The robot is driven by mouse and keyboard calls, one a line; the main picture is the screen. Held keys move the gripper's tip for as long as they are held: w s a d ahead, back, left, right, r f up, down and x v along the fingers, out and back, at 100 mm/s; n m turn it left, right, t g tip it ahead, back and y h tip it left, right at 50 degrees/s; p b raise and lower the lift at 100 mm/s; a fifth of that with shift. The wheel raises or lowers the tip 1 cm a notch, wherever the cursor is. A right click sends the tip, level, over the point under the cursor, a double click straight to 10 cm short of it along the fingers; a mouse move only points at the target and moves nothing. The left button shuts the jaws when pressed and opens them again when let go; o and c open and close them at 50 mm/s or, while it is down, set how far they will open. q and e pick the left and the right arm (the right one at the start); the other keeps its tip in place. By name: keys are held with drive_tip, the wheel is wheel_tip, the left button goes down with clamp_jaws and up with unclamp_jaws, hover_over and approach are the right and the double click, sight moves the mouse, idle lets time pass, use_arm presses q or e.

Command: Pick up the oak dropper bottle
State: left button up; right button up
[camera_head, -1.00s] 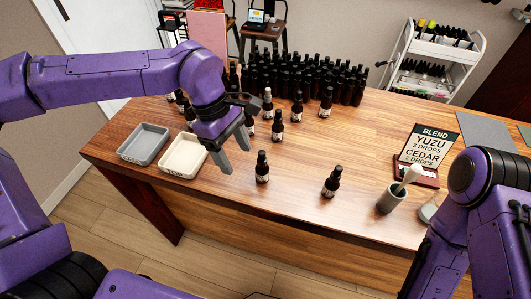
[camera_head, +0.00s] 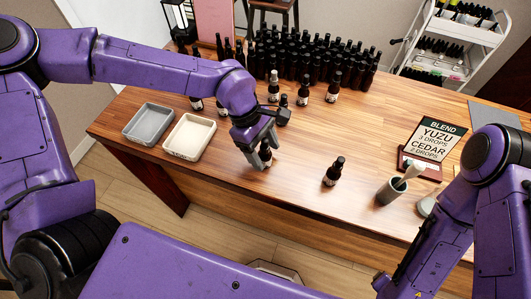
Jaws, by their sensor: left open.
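Small dark dropper bottles with pale labels stand on the wooden table (camera_head: 305,195). The label writing is too small to read, so I cannot tell which one is oak. My left gripper (camera_head: 262,150) is open, low over the middle of the table. One dark bottle (camera_head: 266,157) stands upright at its fingers, partly hidden by them; I cannot tell whether they touch it. Another bottle (camera_head: 333,171) stands alone to the right. Several more labelled bottles, one of them here (camera_head: 332,88), stand farther back. My right arm is at the right, its gripper out of view.
A grey tray (camera_head: 129,137) and a cream tray (camera_head: 168,150) lie to the left. A dense block of dark bottles (camera_head: 300,56) fills the back. A blend sign (camera_head: 436,139) and a grey mortar with pestle (camera_head: 386,193) stand at the right.

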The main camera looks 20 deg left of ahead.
use_arm(q)
drive_tip(key=shift+s, duration=0.1)
drive_tip(key=shift+a, duration=0.1)
drive_tip(key=c, duration=1.1)
drive_tip(key=shift+c, duration=0.2)
drive_tip(key=shift+r, duration=0.15)
